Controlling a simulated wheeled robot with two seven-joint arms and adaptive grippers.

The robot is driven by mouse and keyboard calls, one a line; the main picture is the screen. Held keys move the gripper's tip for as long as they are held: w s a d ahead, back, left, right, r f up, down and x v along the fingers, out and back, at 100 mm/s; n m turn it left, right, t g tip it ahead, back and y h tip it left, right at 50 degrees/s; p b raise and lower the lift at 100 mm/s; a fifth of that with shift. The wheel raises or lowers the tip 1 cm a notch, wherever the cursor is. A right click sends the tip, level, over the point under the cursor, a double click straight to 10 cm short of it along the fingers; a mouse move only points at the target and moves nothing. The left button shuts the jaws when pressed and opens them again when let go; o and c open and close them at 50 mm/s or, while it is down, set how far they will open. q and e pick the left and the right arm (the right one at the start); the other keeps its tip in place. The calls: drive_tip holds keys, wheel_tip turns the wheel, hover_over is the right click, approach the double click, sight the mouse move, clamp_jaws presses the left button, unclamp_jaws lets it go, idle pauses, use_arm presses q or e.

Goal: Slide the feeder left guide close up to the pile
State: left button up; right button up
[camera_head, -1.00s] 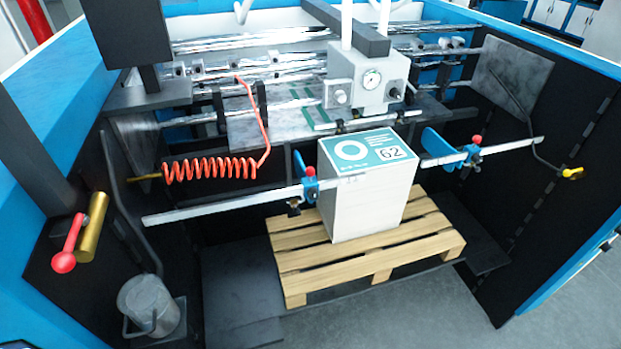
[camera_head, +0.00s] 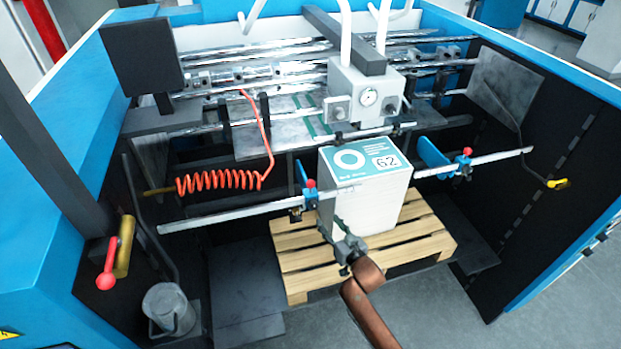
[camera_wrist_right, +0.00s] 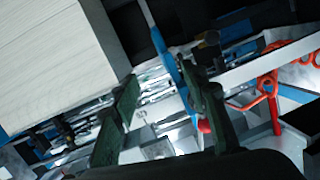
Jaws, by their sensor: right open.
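The pile (camera_head: 365,205) is a white stack with a teal-and-white top marked 62. The left guide (camera_head: 309,188), a blue plate and clamp with a red knob, sits on the rail at the pile's left side. My right gripper (camera_head: 345,240) is in front of the pile's front face, below the rail. In the right wrist view my right gripper (camera_wrist_right: 160,95) is open and empty. There the blue guide plate (camera_wrist_right: 165,50) shows beyond the fingers, with a gap to the pile (camera_wrist_right: 55,65). My left gripper is not in view.
The metal rail (camera_head: 230,212) runs across in front. The right guide (camera_head: 432,153) stands right of the pile. A wooden pallet (camera_head: 300,270) lies underneath. A coiled orange hose (camera_head: 220,180) hangs at left, and a grey feeder head (camera_head: 365,92) stands above.

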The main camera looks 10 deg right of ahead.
drive_tip(key=t+y, duration=0.1)
drive_tip(key=t, duration=0.1)
approach(313, 187)
drive_tip(key=d+x, duration=0.1)
drive_tip(key=x, duration=0.3)
drive_tip(key=shift+w+a+p, duration=0.2)
drive_tip(key=shift+a+p, duration=0.2)
drive_tip(key=shift+a, duration=0.1)
drive_tip(key=p+x, duration=0.1)
drive_tip(key=x, duration=0.6)
drive_tip(key=shift+w+a, duration=0.1)
drive_tip(key=shift+c, duration=0.5)
clamp_jaws()
